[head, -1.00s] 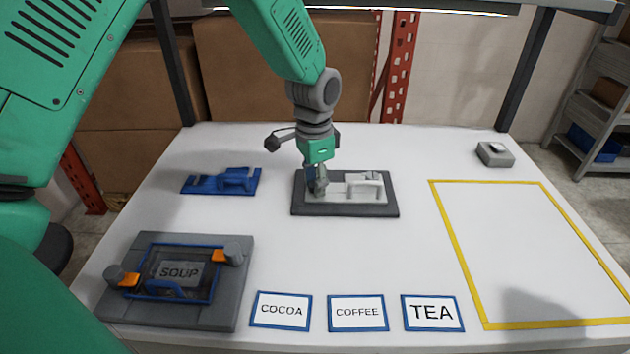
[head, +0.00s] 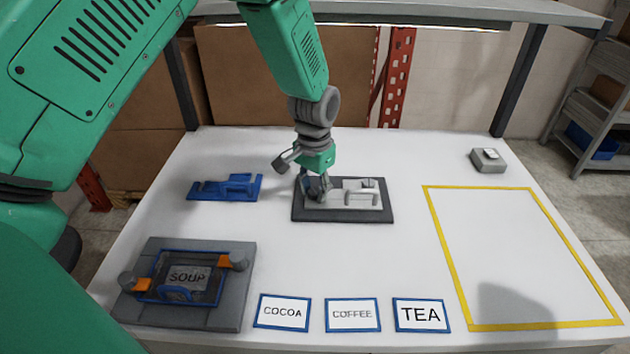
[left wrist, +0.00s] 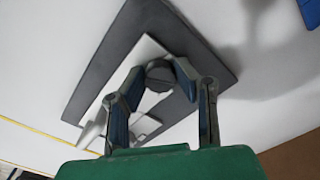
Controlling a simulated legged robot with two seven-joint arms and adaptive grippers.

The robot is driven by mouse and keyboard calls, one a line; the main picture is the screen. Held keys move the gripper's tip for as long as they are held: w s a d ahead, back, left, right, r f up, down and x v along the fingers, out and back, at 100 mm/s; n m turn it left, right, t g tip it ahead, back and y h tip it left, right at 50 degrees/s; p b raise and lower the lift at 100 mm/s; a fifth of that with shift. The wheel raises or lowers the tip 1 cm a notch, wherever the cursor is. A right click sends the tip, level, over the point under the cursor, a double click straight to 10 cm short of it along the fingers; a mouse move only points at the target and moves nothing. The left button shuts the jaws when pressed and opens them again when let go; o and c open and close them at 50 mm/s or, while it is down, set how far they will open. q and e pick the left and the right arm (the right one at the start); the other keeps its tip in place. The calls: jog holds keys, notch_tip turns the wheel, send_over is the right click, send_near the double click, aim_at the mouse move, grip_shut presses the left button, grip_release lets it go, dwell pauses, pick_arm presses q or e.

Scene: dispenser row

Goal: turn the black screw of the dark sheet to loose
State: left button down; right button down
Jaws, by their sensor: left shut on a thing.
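A dark sheet (head: 342,217) lies flat on the white table, with a pale plate (head: 345,205) and a small handle-like part (head: 361,198) on top. My left gripper (head: 315,188) reaches down from above at the sheet's left part. In the left wrist view, its two fingers (left wrist: 158,85) close on a round black screw (left wrist: 160,72) from both sides. The dark sheet (left wrist: 150,20) and pale plate (left wrist: 143,58) lie below it there. In the head view the fingers largely hide the screw. My right gripper is not in view.
A blue fixture (head: 225,189) stands left of the sheet. A grey holder (head: 245,290) with a SOUP plate is front left. COCOA (head: 282,312), COFFEE (head: 352,315) and TEA (head: 421,315) cards line the front. A yellow outlined area (head: 520,260) is clear; a grey box (head: 489,160) stands behind it.

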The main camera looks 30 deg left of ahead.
aim_at(315, 190)
pick_arm(q)
jog(key=n+p, duration=0.3)
jog(key=n, duration=0.2)
jog(key=shift+w+r+n, duration=0.1)
jog(key=shift+n, duration=0.2)
jog(key=shift+n+p, duration=1.15)
jog(key=shift+n, duration=1.05)
jog(key=shift+d, duration=0.1)
jog(key=c, duration=1.5)
grip_release()
jog(key=shift+o, duration=1.2)
jog(key=shift+w+f, duration=0.1)
jog(key=shift+f, duration=0.15)
jog(key=shift+r, duration=0.5)
notch_tip(315, 190, up, 11)
